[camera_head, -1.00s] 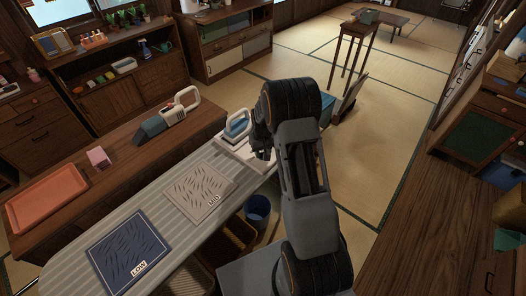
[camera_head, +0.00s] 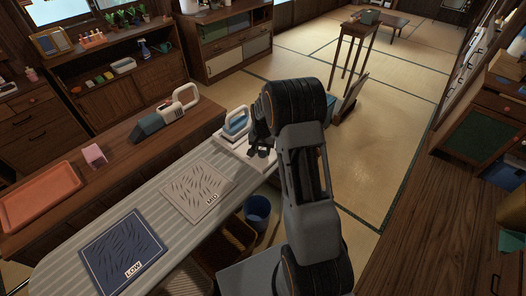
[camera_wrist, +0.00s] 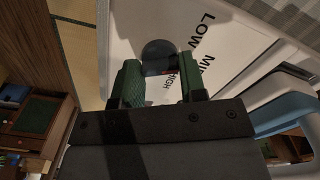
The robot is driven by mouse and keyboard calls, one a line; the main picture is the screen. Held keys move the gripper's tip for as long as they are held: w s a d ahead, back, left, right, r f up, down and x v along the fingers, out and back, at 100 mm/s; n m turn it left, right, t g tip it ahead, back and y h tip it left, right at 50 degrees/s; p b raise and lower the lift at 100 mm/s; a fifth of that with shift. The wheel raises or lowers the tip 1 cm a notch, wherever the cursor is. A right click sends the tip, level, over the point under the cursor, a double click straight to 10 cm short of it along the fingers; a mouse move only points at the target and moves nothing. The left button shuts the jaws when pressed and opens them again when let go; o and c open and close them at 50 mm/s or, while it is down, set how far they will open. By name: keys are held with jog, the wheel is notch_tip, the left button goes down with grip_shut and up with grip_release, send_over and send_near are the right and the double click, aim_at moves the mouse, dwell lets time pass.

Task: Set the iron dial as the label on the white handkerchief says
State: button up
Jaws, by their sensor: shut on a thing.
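The iron (camera_head: 237,122), white with a blue body, stands at the board's far end. In the wrist view, the dark round iron dial (camera_wrist: 158,52) sits on a pale panel (camera_wrist: 127,25) with the words LOW, MID and HIGH around it. My gripper (camera_wrist: 160,78) is shut on the dial, its green finger pads at either side. Which word the dial points to I cannot tell. In the head view my arm hides the dial.
A dark blue handkerchief (camera_head: 112,243) labelled LOW lies nearer on the ironing board (camera_head: 60,255). A wooden counter beside it holds a handheld vacuum (camera_head: 165,118), a pink box (camera_head: 94,155) and an orange tray (camera_head: 38,196). A blue bin (camera_head: 257,212) stands below.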

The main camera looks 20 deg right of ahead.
jog(key=m+b, duration=0.1)
jog(key=m, duration=0.4)
jog(key=shift+m+b, duration=0.3)
jog(key=shift+b, duration=0.05)
jog(key=shift+r, duration=0.1)
dwell(0.4)
jog(key=o, duration=0.9)
notch_tip(320, 180, up, 14)
jog(key=shift+f+b, duration=0.15)
jog(key=shift+b, duration=0.15)
dwell(0.3)
